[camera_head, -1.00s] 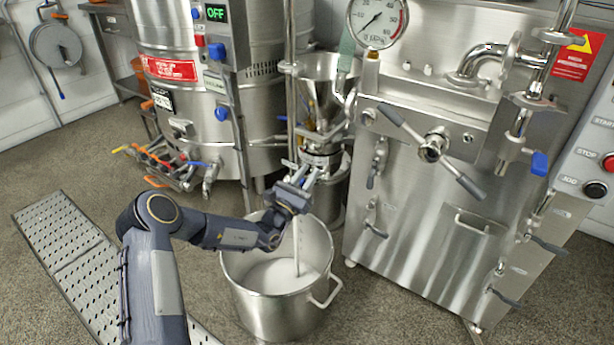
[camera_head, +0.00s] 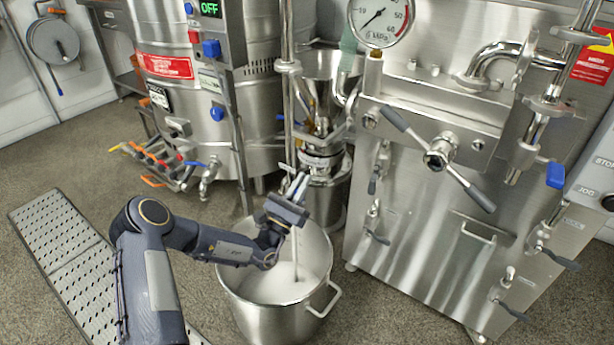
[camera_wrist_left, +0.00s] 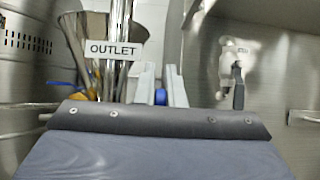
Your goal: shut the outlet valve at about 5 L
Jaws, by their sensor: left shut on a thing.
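A steel pot (camera_head: 283,318) stands on the floor below the mill. White liquid (camera_head: 275,286) lies in it and a thin white stream (camera_head: 295,245) falls into it. I cannot read a volume mark. My left gripper (camera_head: 297,187) is above the pot at the outlet, just below the mill's funnel (camera_head: 325,66). In the left wrist view, my fingers (camera_wrist_left: 160,88) are close around a small blue part (camera_wrist_left: 160,97), which looks like the outlet valve's handle. The valve body is mostly hidden. An OUTLET label (camera_wrist_left: 113,50) shows beside it. My right gripper is not in view.
A large steel machine with a pressure gauge (camera_head: 380,20) and a cross-bar handle (camera_head: 440,155) stands to the right. A steel tank with a red label (camera_head: 168,67) stands behind at left. A perforated step (camera_head: 50,235) lies on the floor at left.

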